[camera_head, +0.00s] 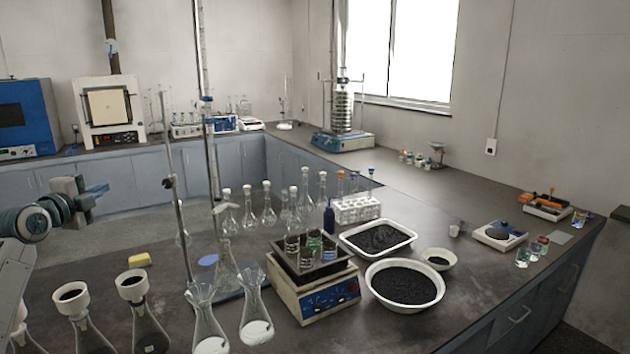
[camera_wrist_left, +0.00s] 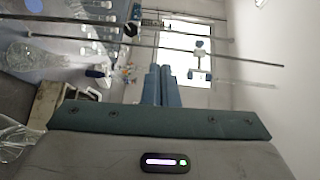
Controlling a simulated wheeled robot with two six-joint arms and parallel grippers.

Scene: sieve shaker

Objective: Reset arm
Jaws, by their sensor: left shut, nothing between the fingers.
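My left arm comes in from the left edge in the head view. Its gripper (camera_head: 98,190) has blue fingers pointing right, raised above the floor gap and the near bench. In the left wrist view the two blue fingers (camera_wrist_left: 162,84) lie side by side, shut with nothing between them. My right gripper does not show in either view. The sieve shaker (camera_head: 342,138), with a stack of round metal sieves (camera_head: 342,108), stands on the far bench by the window.
Metal stand rods (camera_head: 174,190) rise right of my left gripper. Flasks with funnels (camera_head: 135,300) stand on the near bench below it. A hotplate with beakers (camera_head: 318,300), a tube rack (camera_head: 356,208), a black-filled tray (camera_head: 378,238) and bowl (camera_head: 405,284) occupy the middle. Bench space (camera_head: 450,200) behind them is clear.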

